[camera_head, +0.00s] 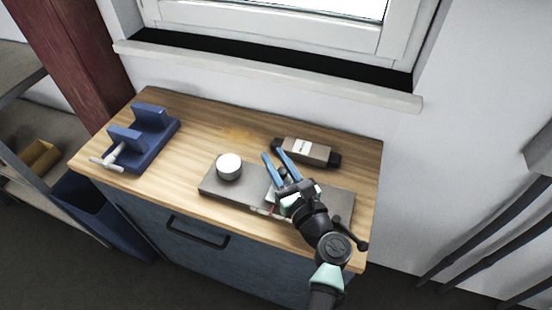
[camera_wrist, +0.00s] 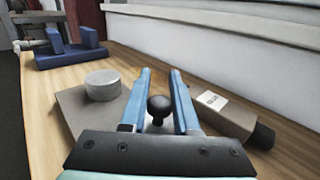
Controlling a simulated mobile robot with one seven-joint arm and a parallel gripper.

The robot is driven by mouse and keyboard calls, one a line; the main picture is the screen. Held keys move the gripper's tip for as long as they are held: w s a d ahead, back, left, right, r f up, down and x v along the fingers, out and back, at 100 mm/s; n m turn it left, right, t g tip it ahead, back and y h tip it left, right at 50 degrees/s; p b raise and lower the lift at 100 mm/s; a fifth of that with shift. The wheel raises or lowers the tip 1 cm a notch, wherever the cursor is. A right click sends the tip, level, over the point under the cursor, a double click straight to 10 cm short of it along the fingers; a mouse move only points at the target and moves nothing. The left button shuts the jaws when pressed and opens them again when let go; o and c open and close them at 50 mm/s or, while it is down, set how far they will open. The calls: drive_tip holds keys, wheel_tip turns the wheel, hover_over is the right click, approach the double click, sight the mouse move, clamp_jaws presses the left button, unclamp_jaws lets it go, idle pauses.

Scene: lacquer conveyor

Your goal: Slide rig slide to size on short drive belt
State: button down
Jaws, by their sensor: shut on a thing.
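The rig is a flat grey plate (camera_head: 215,188) near the front edge of the wooden worktop, with a round pale drum (camera_head: 229,167) on its left part. The drum and the plate (camera_wrist: 72,105) also show in the wrist view. My gripper (camera_wrist: 160,72) has its blue fingers on either side of a black ball knob (camera_wrist: 159,108), shut on it. I take this knob to be the slide's handle. In the head view my gripper (camera_head: 273,154) and wrist cover much of the plate's right part and the slide. I cannot make out a belt.
A grey-brown block with a white label and black ends (camera_head: 305,151) lies behind the plate; it is close to my right finger in the wrist view. A blue vise (camera_head: 150,143) stands at the worktop's left. The window sill and wall are behind. Bare wood lies between vise and plate.

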drive_tip(key=d, duration=0.1)
drive_tip(key=s+d, duration=0.1)
drive_tip(key=d, duration=0.1)
drive_tip(key=shift+d, duration=0.1)
drive_tip(key=c, duration=0.7)
unclamp_jaws()
drive_tip(key=shift+o, duration=0.2)
drive_tip(key=v, duration=1.3)
